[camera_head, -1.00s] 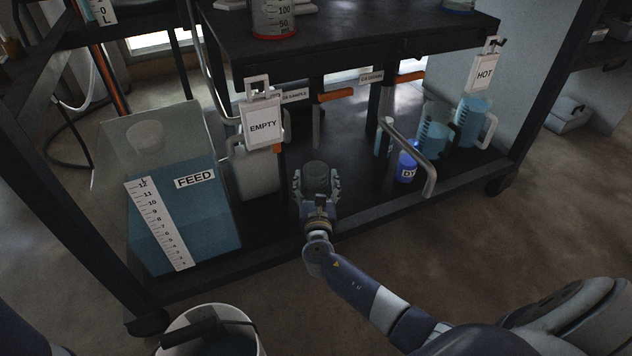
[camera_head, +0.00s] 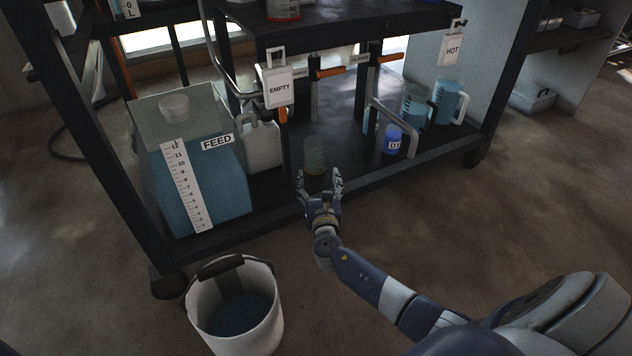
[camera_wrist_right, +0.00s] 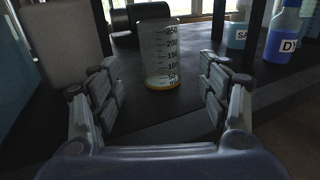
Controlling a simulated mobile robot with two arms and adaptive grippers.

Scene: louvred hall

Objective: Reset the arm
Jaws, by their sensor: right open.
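My right gripper (camera_head: 320,187) is open at the front edge of the cart's lower shelf. A clear graduated beaker (camera_head: 314,155) with a yellowish base stands upright on that shelf just beyond the fingertips. In the right wrist view the beaker (camera_wrist_right: 159,55) stands ahead, between the two spread fingers (camera_wrist_right: 157,95) as seen, with nothing held. My left gripper is not in view.
The blue-filled FEED tank (camera_head: 200,185) and a pale jug (camera_head: 262,145) stand left of the beaker. A blue DYE-type bottle (camera_head: 392,140) and blue-filled pitchers (camera_head: 449,103) stand right. A white bucket (camera_head: 270,325) holding dark liquid sits on the floor in front. Floor at right is clear.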

